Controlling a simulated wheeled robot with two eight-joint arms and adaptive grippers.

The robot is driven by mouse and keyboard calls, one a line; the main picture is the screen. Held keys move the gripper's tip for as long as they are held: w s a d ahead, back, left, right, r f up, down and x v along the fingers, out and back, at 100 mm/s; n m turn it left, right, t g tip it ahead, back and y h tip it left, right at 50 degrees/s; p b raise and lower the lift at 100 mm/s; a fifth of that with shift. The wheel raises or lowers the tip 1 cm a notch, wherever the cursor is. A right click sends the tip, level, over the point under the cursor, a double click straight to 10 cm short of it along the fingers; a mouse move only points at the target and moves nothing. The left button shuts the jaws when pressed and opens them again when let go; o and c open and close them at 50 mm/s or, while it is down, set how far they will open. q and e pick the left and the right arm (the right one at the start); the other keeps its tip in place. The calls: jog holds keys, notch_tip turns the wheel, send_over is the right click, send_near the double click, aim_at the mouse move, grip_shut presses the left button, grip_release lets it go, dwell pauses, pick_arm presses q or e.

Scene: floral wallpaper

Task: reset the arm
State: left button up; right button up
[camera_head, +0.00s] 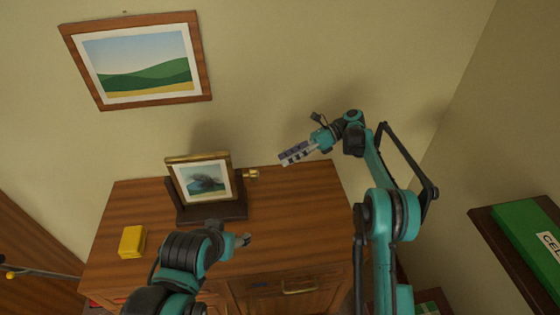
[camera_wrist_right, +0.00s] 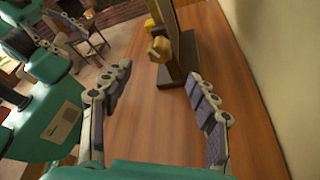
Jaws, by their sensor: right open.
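My right gripper (camera_head: 297,153) is open and empty, raised above the right back of the wooden cabinet (camera_head: 285,225). In the right wrist view its two fingers (camera_wrist_right: 160,105) are spread with bare wood between them. My left gripper (camera_head: 242,240) is low over the front middle of the cabinet, mostly hidden by its own arm, so its jaw state is unclear. A gold-framed picture (camera_head: 205,182) stands upright in a dark wooden stand on the cabinet, to the left of my right gripper and apart from it.
A yellow block (camera_head: 132,241) lies on the cabinet's left side. A gold knob (camera_head: 251,174) sticks out of the stand's right side, also in the right wrist view (camera_wrist_right: 160,48). A landscape picture (camera_head: 140,62) hangs on the wall. A shelf with a green box (camera_head: 520,228) is at right.

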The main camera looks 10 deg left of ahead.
dwell(0.4)
jog(key=s+d+r+n+t+h, duration=0.5)
jog(key=s+d+r+n+t, duration=0.2)
jog(key=s+d+r, duration=0.3)
jog(key=s+d+f+n+t+h, duration=0.3)
jog(key=s+d+n, duration=0.3)
jog(key=s, duration=0.4)
jog(key=s+d+f+n+t+h, duration=0.3)
jog(key=s+d+f+n, duration=0.3)
jog(key=s+d, duration=0.2)
jog(key=s+h, duration=0.1)
jog(key=s, duration=0.1)
jog(key=shift+s+d+t+h, duration=0.3)
jog(key=shift+d+t, duration=0.05)
jog(key=shift+t, duration=0.05)
jog(key=shift+c, duration=0.2)
